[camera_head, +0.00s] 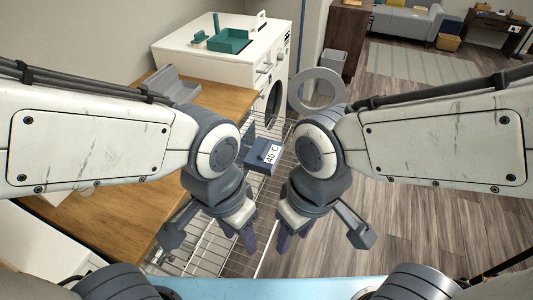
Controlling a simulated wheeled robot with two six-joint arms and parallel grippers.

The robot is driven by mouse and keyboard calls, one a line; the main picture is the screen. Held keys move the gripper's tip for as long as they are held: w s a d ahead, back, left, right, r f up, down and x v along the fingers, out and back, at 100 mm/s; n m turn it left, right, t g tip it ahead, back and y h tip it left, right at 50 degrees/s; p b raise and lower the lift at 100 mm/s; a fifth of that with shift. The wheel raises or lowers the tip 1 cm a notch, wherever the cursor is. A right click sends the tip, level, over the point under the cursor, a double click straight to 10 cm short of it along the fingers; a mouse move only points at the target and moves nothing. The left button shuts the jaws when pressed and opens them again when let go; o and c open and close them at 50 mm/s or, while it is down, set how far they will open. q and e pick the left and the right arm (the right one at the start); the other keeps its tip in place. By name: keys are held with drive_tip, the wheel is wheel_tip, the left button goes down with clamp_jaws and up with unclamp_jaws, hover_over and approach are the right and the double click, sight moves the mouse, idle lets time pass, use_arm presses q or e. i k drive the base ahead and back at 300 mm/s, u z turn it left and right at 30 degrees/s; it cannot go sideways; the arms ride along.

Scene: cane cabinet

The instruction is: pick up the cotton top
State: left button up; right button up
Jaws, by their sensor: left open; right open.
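I cannot make out a cotton top for certain. A dark blue block-like item (259,151) with a white "40 C" label sits at the wire rack, just beyond my grippers; I cannot tell whether it is cloth or a box. My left gripper (212,238) is open over the wire rack, its fingers spread apart and empty. My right gripper (322,238) is open and empty, over the rack's right edge and the wood floor. Both grippers hang nearer than the blue item and apart from it. My arms hide parts of the rack.
The wire rack (213,252) stands beside a wooden counter (118,222) on the left. A white washing machine (262,58) stands behind, its round door (317,89) open, with a green tray (229,41) on top. The wood floor (420,235) at right is clear.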

sight(264, 155)
drive_tip(key=z, duration=1.35)
drive_tip(key=i, duration=1.7)
drive_tip(key=u, duration=3)
